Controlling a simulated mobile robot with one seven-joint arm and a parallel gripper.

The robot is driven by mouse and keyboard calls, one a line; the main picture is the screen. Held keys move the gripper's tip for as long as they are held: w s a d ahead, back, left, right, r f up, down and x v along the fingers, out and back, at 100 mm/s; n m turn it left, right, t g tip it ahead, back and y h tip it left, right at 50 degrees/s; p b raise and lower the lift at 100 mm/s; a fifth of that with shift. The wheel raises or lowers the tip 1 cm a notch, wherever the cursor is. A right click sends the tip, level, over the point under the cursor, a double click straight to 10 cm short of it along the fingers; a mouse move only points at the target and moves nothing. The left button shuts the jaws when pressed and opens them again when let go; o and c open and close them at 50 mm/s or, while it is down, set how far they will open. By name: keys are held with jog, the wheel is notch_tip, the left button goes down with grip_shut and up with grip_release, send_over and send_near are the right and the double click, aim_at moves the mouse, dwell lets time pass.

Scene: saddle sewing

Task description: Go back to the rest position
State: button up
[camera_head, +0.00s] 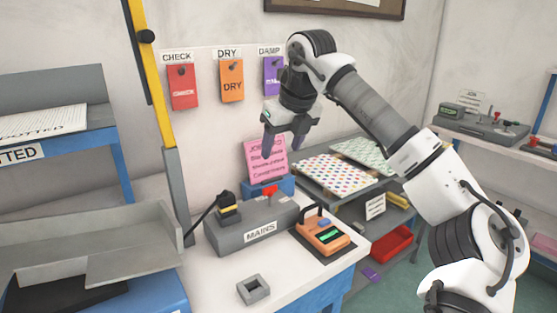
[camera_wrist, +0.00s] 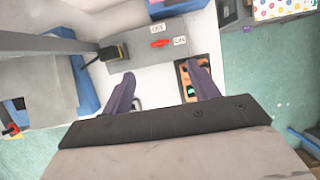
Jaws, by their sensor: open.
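My gripper (camera_head: 283,146) is open and empty. It hangs in the air above the grey mains box (camera_head: 262,222), in front of the wall and the pink card (camera_head: 266,160). In the wrist view its two purple-grey fingers (camera_wrist: 162,90) are spread apart with nothing between them. The mains box, with a red switch (camera_wrist: 159,43) and a black plug (camera_wrist: 112,50), lies below and beyond the fingers. An orange meter (camera_head: 323,234) with a green display sits on a dark mat right of the mains box; the right finger partly hides it in the wrist view.
A small grey square block (camera_head: 253,289) lies on the white bench. A yellow-and-grey post (camera_head: 150,70) stands left of my gripper. Red, orange and purple tags (camera_head: 231,81) hang on the wall. A rack with dotted sheets (camera_head: 334,174) and a red bin (camera_head: 391,247) stand to the right.

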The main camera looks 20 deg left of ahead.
jog(key=shift+d+r, duration=0.1)
jog(key=shift+r, duration=0.15)
